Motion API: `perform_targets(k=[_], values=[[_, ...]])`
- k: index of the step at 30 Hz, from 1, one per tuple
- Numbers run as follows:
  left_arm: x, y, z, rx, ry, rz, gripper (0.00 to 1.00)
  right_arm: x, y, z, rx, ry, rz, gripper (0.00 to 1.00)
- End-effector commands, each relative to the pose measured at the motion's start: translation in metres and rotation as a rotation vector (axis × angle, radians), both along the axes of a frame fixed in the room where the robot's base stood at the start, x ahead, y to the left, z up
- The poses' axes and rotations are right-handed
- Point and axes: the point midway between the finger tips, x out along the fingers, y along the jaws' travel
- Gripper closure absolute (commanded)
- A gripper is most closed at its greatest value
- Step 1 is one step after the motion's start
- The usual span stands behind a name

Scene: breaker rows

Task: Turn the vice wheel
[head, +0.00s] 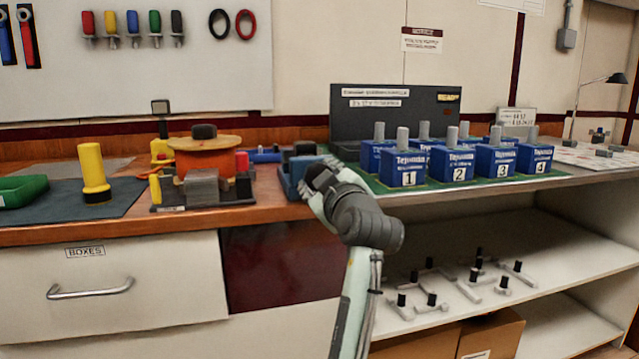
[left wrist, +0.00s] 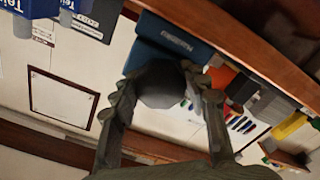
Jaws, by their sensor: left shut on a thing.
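The blue vice (head: 288,180) sits at the front edge of the wooden bench, left of the numbered blue boxes. In the left wrist view its blue body (left wrist: 168,42) carries white lettering. The dark grey round vice wheel (left wrist: 160,86) sits in front of that body. My left gripper (head: 318,178) is at the vice's front. In the left wrist view my left gripper (left wrist: 162,92) has one finger on each side of the wheel and is shut on it. The gripper hides the wheel in the head view. My right gripper is not in view.
Blue boxes (head: 404,168) numbered 1 to 4 stand right of the vice. A drawer (head: 140,285) and a shelf (head: 540,240) with several small levers lie below.

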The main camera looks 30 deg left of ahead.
Motion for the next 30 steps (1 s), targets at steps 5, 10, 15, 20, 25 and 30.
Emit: perform_targets(k=[5, 10, 15, 20, 25, 30], values=[[0.0, 0.0, 0.001, -0.002, -0.003, -0.001, 0.84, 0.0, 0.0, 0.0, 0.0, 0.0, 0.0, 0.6], [0.0, 0.0, 0.001, -0.001, -0.003, -0.001, 0.43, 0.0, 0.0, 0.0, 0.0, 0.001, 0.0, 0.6], [0.0, 0.0, 0.0, -0.001, -0.002, -0.001, 0.34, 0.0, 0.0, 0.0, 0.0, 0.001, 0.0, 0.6], [0.0, 0.0, 0.0, -0.001, -0.002, 0.0, 0.34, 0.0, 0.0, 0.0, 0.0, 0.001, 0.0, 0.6], [-0.007, -0.01, -0.001, -0.003, -0.001, -0.004, 0.34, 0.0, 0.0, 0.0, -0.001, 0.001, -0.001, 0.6], [-0.026, -0.032, -0.001, -0.005, -0.001, -0.005, 0.34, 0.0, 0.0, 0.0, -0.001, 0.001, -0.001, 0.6]])
